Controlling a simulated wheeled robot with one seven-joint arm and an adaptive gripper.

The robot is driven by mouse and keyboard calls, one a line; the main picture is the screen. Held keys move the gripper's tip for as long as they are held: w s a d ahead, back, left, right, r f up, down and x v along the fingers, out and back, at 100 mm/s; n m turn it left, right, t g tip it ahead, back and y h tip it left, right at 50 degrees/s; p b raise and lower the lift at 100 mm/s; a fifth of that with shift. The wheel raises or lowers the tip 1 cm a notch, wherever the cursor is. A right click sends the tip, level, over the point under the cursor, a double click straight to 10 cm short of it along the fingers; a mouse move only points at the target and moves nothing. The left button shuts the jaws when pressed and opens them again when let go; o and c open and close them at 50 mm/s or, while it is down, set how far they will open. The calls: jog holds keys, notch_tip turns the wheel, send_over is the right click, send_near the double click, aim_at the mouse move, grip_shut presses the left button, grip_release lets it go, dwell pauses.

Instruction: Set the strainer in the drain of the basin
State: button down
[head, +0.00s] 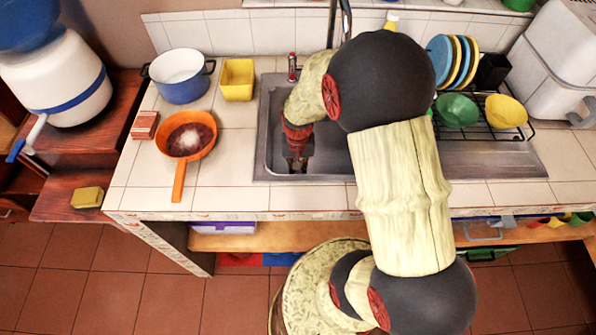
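The grey metal basin (262,150) is set into the white tiled counter. My gripper (297,163) points down into the left part of the basin. It is small and dark here, and I cannot tell whether its fingers are open or shut, or hold anything. I cannot make out a drain strainer. The drain is not visible either; my gripper and arm cover much of the basin.
Left of the basin are an orange long-handled pan (180,160), a blue-white pot (180,77) and a yellow container (238,80). The faucet (333,25) rises behind. A rack (533,133) with dishes stands right. Counter left of the basin's front is clear.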

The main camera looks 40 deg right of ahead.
jog(key=c, duration=2.3)
grip_release()
jog(key=shift+f, duration=0.1)
jog(key=o, duration=0.5)
jog(key=s+a+r+n+t+p, duration=0.1)
jog(key=a+r+p, duration=0.15)
jog(key=r, duration=1.05)
jog(key=s+a+r+n+t+p, duration=0.1)
jog(key=a+r+n+p, duration=0.15)
jog(key=r, duration=1.05)
jog(key=s+a+r+n+t, duration=0.1)
jog(key=s+a+r, duration=0.1)
jog(key=s+r, duration=0.1)
jog(key=s+a+r+n+t, duration=0.1)
jog(key=s+a+r, duration=0.1)
jog(key=s+r, duration=0.2)
jog(key=s+a+r+n+t, duration=0.1)
jog(key=s+a+r, duration=0.2)
jog(key=r, duration=0.1)
jog(key=shift+s+t, duration=0.2)
jog(key=shift+t, duration=0.1)
